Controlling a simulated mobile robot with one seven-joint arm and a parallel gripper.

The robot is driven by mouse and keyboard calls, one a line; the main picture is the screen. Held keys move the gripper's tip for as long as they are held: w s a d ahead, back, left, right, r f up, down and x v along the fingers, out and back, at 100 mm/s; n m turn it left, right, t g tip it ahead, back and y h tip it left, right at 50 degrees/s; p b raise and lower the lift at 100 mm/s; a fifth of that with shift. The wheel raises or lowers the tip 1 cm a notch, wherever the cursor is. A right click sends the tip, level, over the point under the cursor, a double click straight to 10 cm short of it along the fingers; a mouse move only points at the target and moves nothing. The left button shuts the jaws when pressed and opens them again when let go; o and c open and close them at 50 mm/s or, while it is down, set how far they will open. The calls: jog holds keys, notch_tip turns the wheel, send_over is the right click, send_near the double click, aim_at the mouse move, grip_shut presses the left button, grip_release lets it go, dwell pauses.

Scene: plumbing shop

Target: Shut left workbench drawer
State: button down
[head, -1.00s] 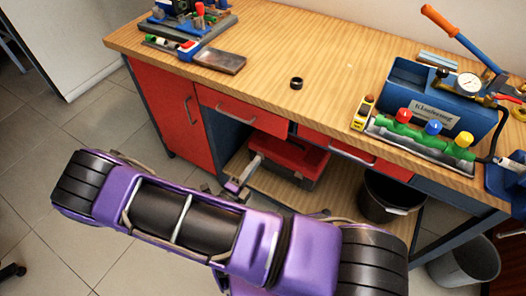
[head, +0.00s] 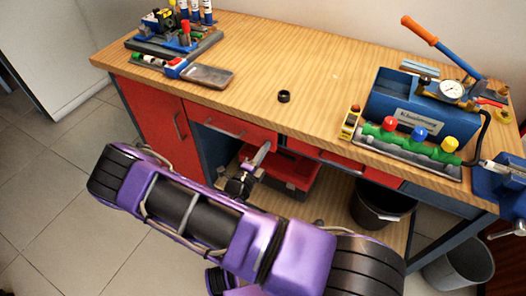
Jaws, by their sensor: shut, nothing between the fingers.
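The left workbench drawer (head: 228,122) has a red front with a grey bar handle, just under the wooden top in the head view. Its front looks close to the bench face; I cannot tell whether a small gap remains. My gripper (head: 263,152) is shut and empty, with its tips just in front of or below the drawer's lower right corner. I cannot tell whether they touch it. My purple arm reaches across the foreground.
The workbench (head: 310,75) has a red cabinet door (head: 150,115) at left and another red drawer (head: 340,160) at right. A red toolbox (head: 290,172) sits on the lower shelf. A black bin (head: 382,205) and a grey bucket (head: 458,265) stand at right.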

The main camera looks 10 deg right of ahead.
aim_at(271, 138)
jog(key=x, duration=0.4)
jog(key=shift+w+d, duration=0.25)
jog(key=shift+w+r, duration=0.1)
jog(key=shift+r, duration=0.05)
jog(key=shift+s+a, duration=0.25)
jog(key=shift+s, duration=0.1)
jog(key=v, duration=1.3)
jog(key=shift+s+a, duration=0.2)
jog(key=shift+s, duration=0.1)
